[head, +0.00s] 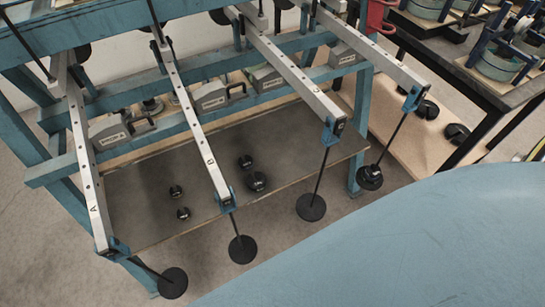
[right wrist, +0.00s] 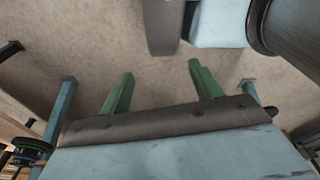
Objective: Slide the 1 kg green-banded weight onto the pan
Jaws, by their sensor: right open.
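In the head view, several small black weights lie on the dark shelf (head: 215,165) under the levers, among them a nearer one (head: 183,213) and a larger one (head: 256,181). I cannot make out a green band on them there. Black disc pans hang on rods from the lever ends: one at left (head: 173,283), one at centre (head: 242,249), one further right (head: 311,207). The rightmost hanger carries a black weight (head: 370,177). My right gripper (right wrist: 160,69) shows in the right wrist view, green fingers apart and empty, over bare floor. My left gripper is out of view.
A blue steel frame (head: 358,120) holds long metal levers (head: 195,125) above the shelf. More weights (head: 428,109) lie on a board at right, beside a dark bench (head: 480,90). In the right wrist view, a dark round thing with a greenish band (right wrist: 33,150) is at lower left.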

